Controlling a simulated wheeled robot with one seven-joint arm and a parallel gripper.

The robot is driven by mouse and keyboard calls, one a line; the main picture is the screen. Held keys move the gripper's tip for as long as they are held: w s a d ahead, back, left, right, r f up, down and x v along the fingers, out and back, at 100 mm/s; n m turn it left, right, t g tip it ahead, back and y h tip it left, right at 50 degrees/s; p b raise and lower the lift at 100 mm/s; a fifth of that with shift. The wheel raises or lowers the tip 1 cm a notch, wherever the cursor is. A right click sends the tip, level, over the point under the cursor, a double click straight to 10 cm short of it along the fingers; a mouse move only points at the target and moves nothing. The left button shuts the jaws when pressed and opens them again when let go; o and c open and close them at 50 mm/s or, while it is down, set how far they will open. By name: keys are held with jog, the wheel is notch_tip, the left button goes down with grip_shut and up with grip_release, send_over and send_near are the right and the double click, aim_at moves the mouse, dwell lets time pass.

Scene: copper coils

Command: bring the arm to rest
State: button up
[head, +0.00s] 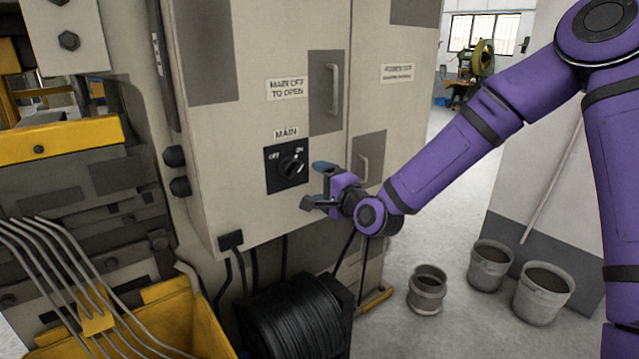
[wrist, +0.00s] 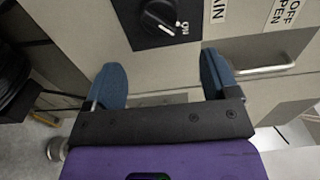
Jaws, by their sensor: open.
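My purple arm reaches in from the right in the head view, its gripper (head: 314,184) in front of the grey cabinet, just right of and a little below the MAIN switch (head: 292,165). The gripper is open and empty, with its two blue fingers spread apart in the wrist view (wrist: 160,82). The switch is a black knob on a black plate, its white mark toward ON. It also shows in the wrist view (wrist: 159,17), beyond the fingers and apart from them.
The cabinet door (head: 215,130) has a handle (head: 335,88) above the gripper. A black cable coil (head: 295,315) stands below, and a yellow bin (head: 185,310) with bent rods is at lower left. Several grey buckets (head: 427,290) stand at right. Open floor (head: 440,210) lies beyond the arm.

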jog(key=s+d+r+n+g+h, duration=0.3)
jog(key=s+d+r+n+h, duration=0.15)
jog(key=s+d, duration=0.3)
jog(key=s+d+r+n+g+h, duration=0.35)
jog(key=s+d+n, duration=0.2)
jog(key=d, duration=0.25)
jog(key=s+d+r+g, duration=0.1)
jog(key=s+d, duration=0.2)
jog(key=s, duration=0.5)
jog(key=s+d+r+n+g+h, duration=0.1)
jog(key=s+d, duration=0.3)
jog(key=s, duration=0.4)
jog(key=s+d+r+g+h, duration=0.1)
jog(key=s+d+r, duration=0.2)
jog(key=s, duration=0.4)
jog(key=shift+s+d, duration=0.2)
jog(key=shift+s, duration=0.2)
